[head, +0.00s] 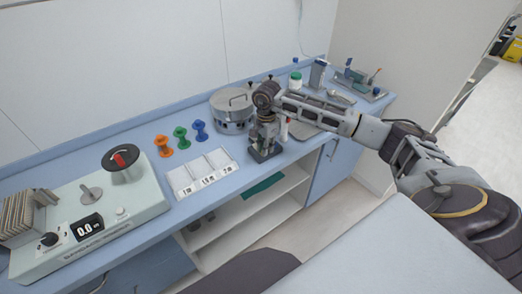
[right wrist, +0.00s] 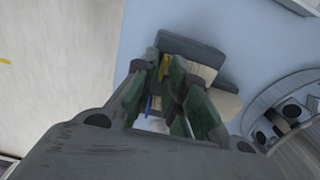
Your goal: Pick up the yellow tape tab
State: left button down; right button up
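A small yellow strip (right wrist: 164,67), which may be the tape tab, shows in the right wrist view among my right gripper's fingers. I cannot tell whether they touch it. I cannot make out the tab in the head view, where the gripper covers that spot. My right gripper (head: 264,152) points down at the blue counter, just in front of the round metal drum. In the right wrist view its green-padded fingers (right wrist: 165,95) surround a narrow gap, and their closure is unclear. A dark block with tan parts (right wrist: 205,76) lies by the fingertips. My left gripper is out of view.
The metal drum (head: 232,112) stands close behind the gripper. A white three-section tray (head: 202,172) and orange (head: 163,146), green (head: 181,138) and blue (head: 200,130) spool-shaped pieces are left of it. A pale device (head: 140,205) fills the left counter. Open shelves (head: 245,208) lie below.

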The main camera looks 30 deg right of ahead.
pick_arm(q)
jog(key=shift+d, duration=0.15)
pick_arm(e)
jog(key=shift+f, duration=0.1)
jog(key=shift+c, duration=0.4)
grip_shut()
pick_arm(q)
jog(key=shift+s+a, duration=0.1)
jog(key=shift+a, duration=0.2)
pick_arm(e)
notch_tip(320, 180, up, 8)
jog(key=shift+r+b, duration=0.25)
jog(key=shift+b, duration=0.25)
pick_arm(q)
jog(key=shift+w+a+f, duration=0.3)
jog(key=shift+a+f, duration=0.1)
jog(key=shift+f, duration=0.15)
pick_arm(e)
jog(key=shift+r, duration=0.8)
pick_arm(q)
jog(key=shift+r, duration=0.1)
pick_arm(e)
jog(key=shift+r, duration=0.1)
